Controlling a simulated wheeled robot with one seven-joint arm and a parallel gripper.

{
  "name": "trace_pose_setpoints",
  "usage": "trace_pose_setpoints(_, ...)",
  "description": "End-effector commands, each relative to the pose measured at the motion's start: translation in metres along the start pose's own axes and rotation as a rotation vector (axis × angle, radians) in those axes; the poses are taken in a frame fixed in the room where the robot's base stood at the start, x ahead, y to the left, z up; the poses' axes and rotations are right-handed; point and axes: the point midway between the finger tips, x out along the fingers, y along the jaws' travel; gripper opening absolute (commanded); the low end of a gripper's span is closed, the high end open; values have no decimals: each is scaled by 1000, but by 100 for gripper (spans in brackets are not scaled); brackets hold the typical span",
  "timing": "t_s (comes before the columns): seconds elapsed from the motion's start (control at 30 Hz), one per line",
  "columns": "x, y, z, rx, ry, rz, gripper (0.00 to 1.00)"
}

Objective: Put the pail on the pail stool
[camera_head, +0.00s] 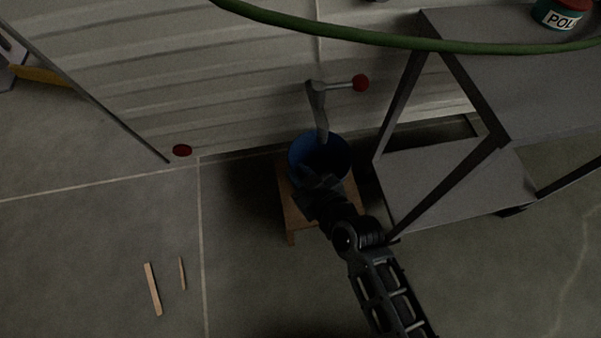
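The blue pail (304,149) is on or just above the small wooden stool (292,216) beside the camper wall. I cannot tell whether it touches the stool top. The pail looks upright, with its open top toward the camera. My gripper (318,180) is at the near side of the pail and overlaps it in the picture. The fingers are dark and blend together, so their opening and any hold on the pail are hidden. My arm covers part of the stool's front.
A grey shelf unit (455,190) stands close on the right, with a labelled can (561,14) on top. A lever with a red knob (360,83) sticks out above the pail. A green hose (380,39) crosses the top. Two wooden sticks (153,289) lie on open floor at left.

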Motion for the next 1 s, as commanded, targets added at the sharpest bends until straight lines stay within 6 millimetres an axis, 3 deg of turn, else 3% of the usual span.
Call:
trace_pose_setpoints(0.4, -5, 0, -3, 0, -1, 0, 28)
trace_pose_setpoints(0.8, -82, 0, -3, -1, -1, -1, 28)
trace_pose_setpoints(1.0, -110, 0, -2, 0, -1, -1, 28)
